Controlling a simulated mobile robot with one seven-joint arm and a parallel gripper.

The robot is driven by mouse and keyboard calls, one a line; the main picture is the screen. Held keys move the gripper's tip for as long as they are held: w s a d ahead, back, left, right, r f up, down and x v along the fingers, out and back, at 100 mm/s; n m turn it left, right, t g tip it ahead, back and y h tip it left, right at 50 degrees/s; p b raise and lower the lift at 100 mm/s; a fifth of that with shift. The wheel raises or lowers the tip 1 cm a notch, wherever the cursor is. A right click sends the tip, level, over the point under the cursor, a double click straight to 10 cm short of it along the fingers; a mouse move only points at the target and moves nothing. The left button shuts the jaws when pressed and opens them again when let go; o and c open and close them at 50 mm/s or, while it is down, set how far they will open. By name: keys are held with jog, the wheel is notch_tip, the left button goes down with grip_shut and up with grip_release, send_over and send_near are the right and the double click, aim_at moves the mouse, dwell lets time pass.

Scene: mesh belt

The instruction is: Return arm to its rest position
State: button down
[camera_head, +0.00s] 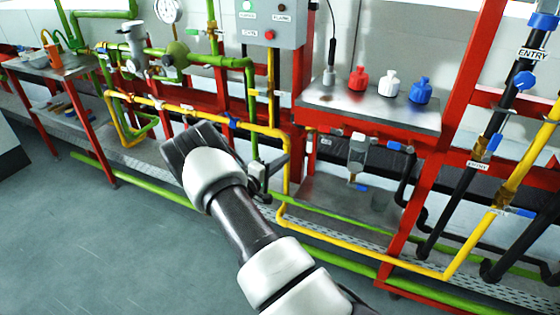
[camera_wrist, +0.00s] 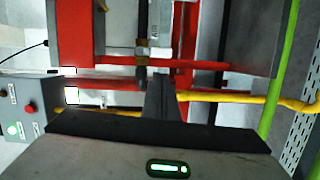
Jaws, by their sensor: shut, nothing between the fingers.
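My arm reaches from the lower right of the head view up toward the pipework. My gripper (camera_head: 180,140) is at its far end, a dark block seen from behind, in front of the yellow and green pipes. In the wrist view the gripper (camera_wrist: 160,90) shows as a dark bar with a narrow dark finger shape rising from its middle. The fingers are together with nothing between them. In the head view the fingertips are hard to make out.
A metal shelf (camera_head: 400,112) holds a red bottle (camera_head: 358,78), a white bottle (camera_head: 389,84) and a blue bottle (camera_head: 421,91). A grey control box (camera_head: 267,22) hangs above the yellow pipe (camera_head: 230,127). A side table (camera_head: 75,66) stands left. The grey floor (camera_head: 90,240) is clear.

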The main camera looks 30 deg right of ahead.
jog(key=shift+a+r, duration=0.1)
dwell(0.6)
jog(key=w+a+r+m+t+y, duration=0.1)
jog(key=w+a+r+t+y, duration=0.1)
jog(key=a+r+y, duration=0.55)
jog(key=w+a+r+m+t+y, duration=0.15)
jog(key=a+r+y, duration=0.25)
jog(key=a+r, duration=0.6)
jog(key=s+a+r+g+y, duration=0.1)
jog(key=s+a+r+y, duration=0.2)
jog(key=s+a+r, duration=0.5)
jog(key=s+a+r+g+y, duration=0.1)
jog(key=s+r+y, duration=0.25)
jog(key=s, duration=0.85)
jog(key=s+d+f+m+g+h, duration=0.1)
jog(key=s, duration=0.9)
jog(key=s+d+f+g+h, duration=0.1)
jog(key=s+g, duration=0.1)
jog(key=s, duration=0.8)
notch_tip(320, 180, up, 21)
jog(key=p, duration=2.1)
